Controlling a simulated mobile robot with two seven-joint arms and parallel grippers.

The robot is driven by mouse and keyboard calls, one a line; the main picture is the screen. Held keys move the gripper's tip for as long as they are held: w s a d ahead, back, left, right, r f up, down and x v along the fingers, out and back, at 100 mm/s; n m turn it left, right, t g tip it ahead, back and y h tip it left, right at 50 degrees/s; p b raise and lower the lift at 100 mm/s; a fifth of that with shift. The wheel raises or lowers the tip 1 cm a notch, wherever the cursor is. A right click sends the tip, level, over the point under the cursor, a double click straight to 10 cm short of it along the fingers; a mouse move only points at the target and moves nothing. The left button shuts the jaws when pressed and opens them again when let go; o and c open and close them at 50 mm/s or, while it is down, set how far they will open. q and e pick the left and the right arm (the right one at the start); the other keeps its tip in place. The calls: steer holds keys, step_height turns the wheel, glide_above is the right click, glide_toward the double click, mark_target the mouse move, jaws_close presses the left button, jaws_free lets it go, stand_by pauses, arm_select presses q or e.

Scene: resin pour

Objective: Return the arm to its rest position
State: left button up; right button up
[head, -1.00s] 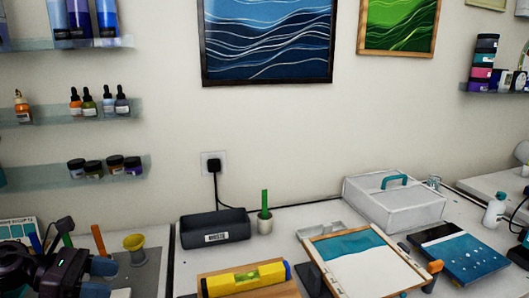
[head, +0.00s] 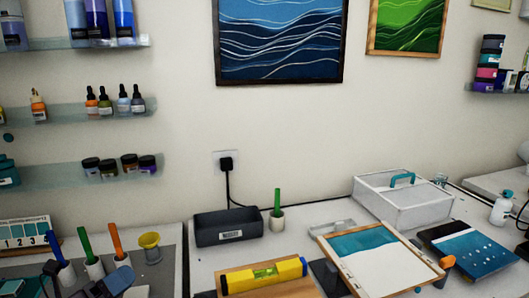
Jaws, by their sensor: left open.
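My left gripper (head: 106,286) shows at the bottom left edge of the head view, mostly cut off by the frame. Its jaws are open, and I see nothing held between them. It is low, in front of small white cups with a blue stick (head: 55,248), a green stick (head: 86,245) and an orange stick (head: 116,240). The rest of the left arm is out of view. My right gripper is not in view.
A yellow cup (head: 150,247) stands on a grey mat. A dark bin (head: 228,227), a yellow level (head: 264,275) on a wooden board, a framed teal panel (head: 370,262) and a white lidded box (head: 404,199) occupy the bench. Shelves (head: 90,174) hang above left.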

arm_select(q)
steer(key=s+a+f+n+y, duration=0.1)
steer(key=n+y, duration=0.2)
steer(key=n, duration=0.2)
steer(key=s+a+f+n+t+y, duration=0.1)
steer(key=f+n+y, duration=0.1)
steer(key=n+y, duration=0.2)
steer(key=s+a+f+n+t+y, duration=0.1)
steer(key=f+n+y, duration=0.1)
steer(key=n, duration=0.4)
steer(key=shift+s+a+f+n+y, duration=0.2)
steer(key=shift+n+y, duration=0.1)
steer(key=shift+y, duration=0.4)
steer(key=s+d+f+n+g+y, duration=0.1)
steer(key=s+f+n+g, duration=0.4)
steer(key=s, duration=0.3)
steer(key=s+d+f+n+g, duration=0.1)
steer(key=s+f+n+g, duration=0.25)
steer(key=s+n, duration=0.35)
steer(key=s+d+f+n+g+y, duration=0.1)
steer(key=s+d+f+n+g, duration=0.1)
steer(key=s+f+n+g, duration=0.35)
steer(key=w+f+t, duration=0.4)
steer(key=f+t, duration=0.3)
steer(key=f, duration=0.2)
steer(key=shift+w+a+t+h, duration=0.2)
steer(key=shift+w+t+h, duration=0.1)
steer(key=shift+w+t, duration=0.1)
